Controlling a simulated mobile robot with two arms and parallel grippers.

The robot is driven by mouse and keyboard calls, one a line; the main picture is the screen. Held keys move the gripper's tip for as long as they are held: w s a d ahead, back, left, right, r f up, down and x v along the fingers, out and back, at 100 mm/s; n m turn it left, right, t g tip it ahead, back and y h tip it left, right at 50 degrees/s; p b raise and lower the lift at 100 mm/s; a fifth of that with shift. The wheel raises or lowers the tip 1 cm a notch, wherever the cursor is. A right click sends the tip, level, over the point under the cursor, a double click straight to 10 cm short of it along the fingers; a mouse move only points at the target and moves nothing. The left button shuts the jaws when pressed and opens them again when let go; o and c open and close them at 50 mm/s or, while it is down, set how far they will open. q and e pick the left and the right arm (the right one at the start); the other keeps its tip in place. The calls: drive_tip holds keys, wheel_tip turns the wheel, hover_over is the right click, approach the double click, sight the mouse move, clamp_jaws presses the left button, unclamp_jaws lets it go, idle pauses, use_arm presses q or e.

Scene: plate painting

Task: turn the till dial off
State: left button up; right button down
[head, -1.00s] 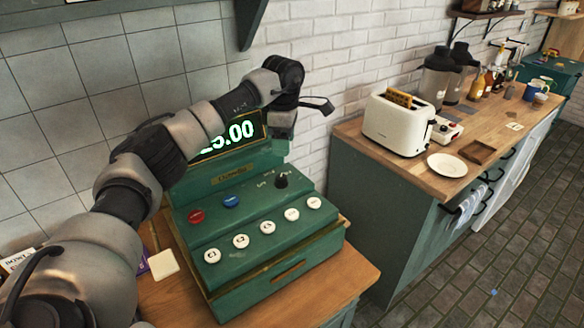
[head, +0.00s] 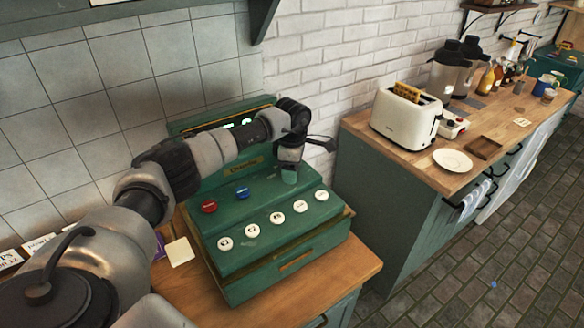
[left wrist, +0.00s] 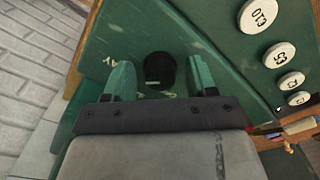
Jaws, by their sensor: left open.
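The green till (head: 270,256) stands on a wooden counter, with a red button, a blue button and a row of white buttons on its sloped face. In the left wrist view the black dial (left wrist: 160,70) sits on the green panel between the two green fingertips of my left gripper (left wrist: 160,80). The gripper is open, with a gap on each side of the dial. In the head view my left gripper (head: 289,177) points down at the upper right of the panel and hides the dial. Labels beside the dial are partly covered. My right gripper is not in view.
The till's display is mostly behind my left arm. A white square card (head: 180,251) lies left of the till. On the counter to the right stand a white toaster (head: 406,115), a white plate (head: 453,160) and several bottles. A gap of floor separates the counters.

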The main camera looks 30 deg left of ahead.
use_arm(q)
drive_tip(key=c, duration=0.9)
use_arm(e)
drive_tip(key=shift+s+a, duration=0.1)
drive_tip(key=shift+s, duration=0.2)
